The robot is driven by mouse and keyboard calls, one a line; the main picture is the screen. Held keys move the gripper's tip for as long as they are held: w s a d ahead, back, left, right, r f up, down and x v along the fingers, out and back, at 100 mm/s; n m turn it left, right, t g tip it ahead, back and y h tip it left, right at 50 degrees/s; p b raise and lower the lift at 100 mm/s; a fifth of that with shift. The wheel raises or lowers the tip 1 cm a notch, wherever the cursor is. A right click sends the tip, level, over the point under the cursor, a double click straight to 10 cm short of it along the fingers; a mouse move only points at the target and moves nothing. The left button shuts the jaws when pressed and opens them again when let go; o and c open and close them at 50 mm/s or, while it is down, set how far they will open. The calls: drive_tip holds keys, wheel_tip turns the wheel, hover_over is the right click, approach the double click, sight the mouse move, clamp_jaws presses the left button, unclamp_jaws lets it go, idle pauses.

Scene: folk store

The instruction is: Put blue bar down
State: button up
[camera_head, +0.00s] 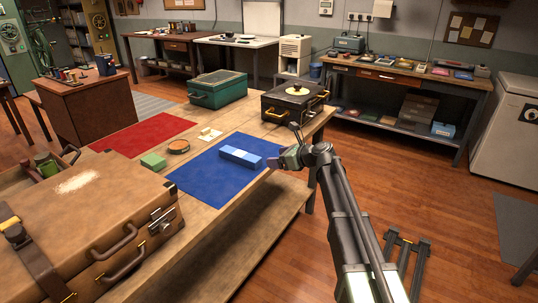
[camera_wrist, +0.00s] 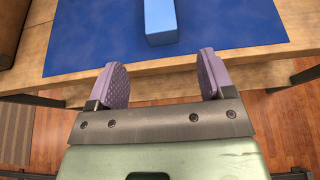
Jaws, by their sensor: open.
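The blue bar (camera_head: 241,156) with a pale middle band lies flat on the blue mat (camera_head: 205,183) on the wooden table. In the wrist view, the near end of the blue bar (camera_wrist: 161,22) shows at the top, on the blue mat (camera_wrist: 100,45). My gripper (camera_head: 276,163) is at the table's right edge, just right of the bar. In the wrist view, my gripper (camera_wrist: 161,82) has its two purple fingers spread apart with nothing between them. The bar lies beyond the fingertips, apart from them.
The floor right of the table is mostly clear.

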drive_tip(key=s+d+f+n+g+h, duration=0.2)
drive_tip(key=s+n, duration=0.6)
drive_tip(key=s, duration=0.4)
drive_tip(key=s+d+f+n+g+h, duration=0.3)
drive_tip(key=s+d+f+n+h, duration=0.2)
drive_tip(key=s+n, duration=0.3)
drive_tip(key=s+d+f+n+g+h, duration=0.2)
drive_tip(key=s+d+n, duration=0.4)
drive_tip(key=s, duration=0.9)
drive_tip(key=f+n+h, duration=0.1)
drive_tip(key=n+h, duration=0.1)
drive_tip(key=shift+s+f+n, duration=0.3)
drive_tip(key=shift+f, duration=0.05)
drive_tip(key=shift+o, duration=0.5)
drive_tip(key=shift+w, duration=0.15)
